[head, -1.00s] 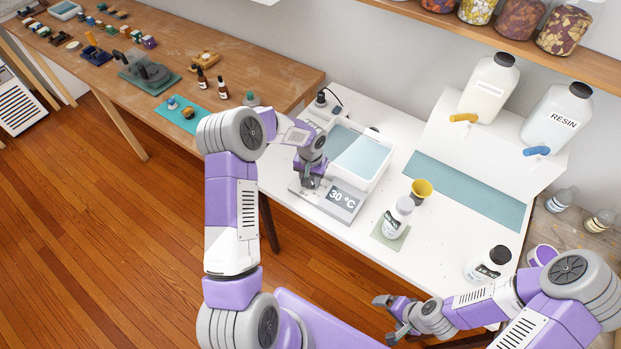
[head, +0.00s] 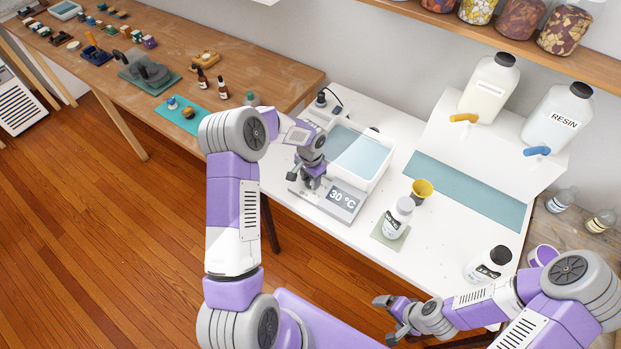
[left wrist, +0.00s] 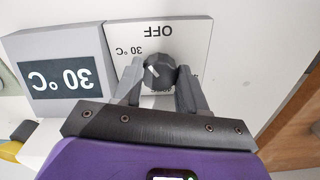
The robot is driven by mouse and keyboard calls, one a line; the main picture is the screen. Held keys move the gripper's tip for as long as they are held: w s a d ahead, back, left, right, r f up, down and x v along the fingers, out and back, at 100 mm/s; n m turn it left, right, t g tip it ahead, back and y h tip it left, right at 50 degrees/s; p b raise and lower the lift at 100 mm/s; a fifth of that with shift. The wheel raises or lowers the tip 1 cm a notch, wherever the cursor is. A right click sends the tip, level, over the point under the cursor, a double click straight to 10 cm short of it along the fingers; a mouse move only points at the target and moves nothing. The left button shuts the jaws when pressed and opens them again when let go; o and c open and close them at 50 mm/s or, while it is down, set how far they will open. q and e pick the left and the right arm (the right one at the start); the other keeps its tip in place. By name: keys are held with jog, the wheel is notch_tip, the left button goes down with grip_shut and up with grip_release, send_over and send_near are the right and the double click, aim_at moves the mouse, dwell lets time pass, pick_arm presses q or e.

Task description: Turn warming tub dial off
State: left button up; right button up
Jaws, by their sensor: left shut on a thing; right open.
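The warming tub (head: 381,178) is a white-rimmed bath of pale blue water on the white bench. Its front panel carries a lit display (head: 342,196) reading 30 °C, which also shows inverted in the left wrist view (left wrist: 62,80). The dark round dial (left wrist: 158,74) sits on a plate marked OFF and 30 °C; its white pointer is turned toward the 30 °C mark. My left gripper (left wrist: 160,68) is shut on the dial, one finger on each side. In the head view, my left gripper (head: 312,182) hides the dial. My right gripper (head: 391,314) is open and empty near the bench's front edge.
Another bottle (head: 487,264) is near the front right. Two large jugs with taps, one marked RESIN (head: 557,120), stand behind. A wooden table (head: 230,70) adjoins at left.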

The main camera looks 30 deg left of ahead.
aim_at(310, 181)
pick_arm(q)
jog(key=m, duration=0.6)
dwell(0.7)
jog(key=o, duration=1.1)
jog(key=shift+c, duration=0.2)
jog(key=shift+r, duration=0.1)
notch_tip(310, 181, up, 8)
jog(key=shift+f+p, duration=0.25)
jog(key=shift+p, duration=0.35)
